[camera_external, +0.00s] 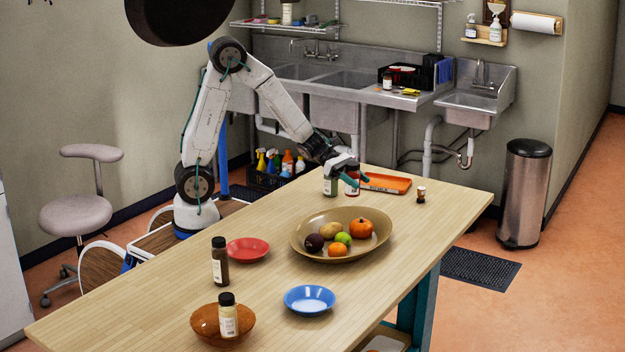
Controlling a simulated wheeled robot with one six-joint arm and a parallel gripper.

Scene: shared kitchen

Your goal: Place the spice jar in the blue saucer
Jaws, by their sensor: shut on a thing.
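The blue saucer (309,309) is empty on the near part of the wooden table, right of the brown bowl. My gripper (349,177) is over the far end of the table, behind the large fruit bowl, and is shut on a small spice jar with a red and white label (352,187). The fingers partly hide this jar, and I cannot tell whether it touches the table. A second jar with a pale label (330,187) stands just left of it. The gripper is far from the saucer.
The large tan bowl (300,240) with several fruits lies between my gripper and the saucer. A red saucer (247,250), a tall dark jar (220,264) and the brown bowl (204,329) with a jar (228,321) are at left. An orange tray (386,183) and small shaker (421,196) are at right.

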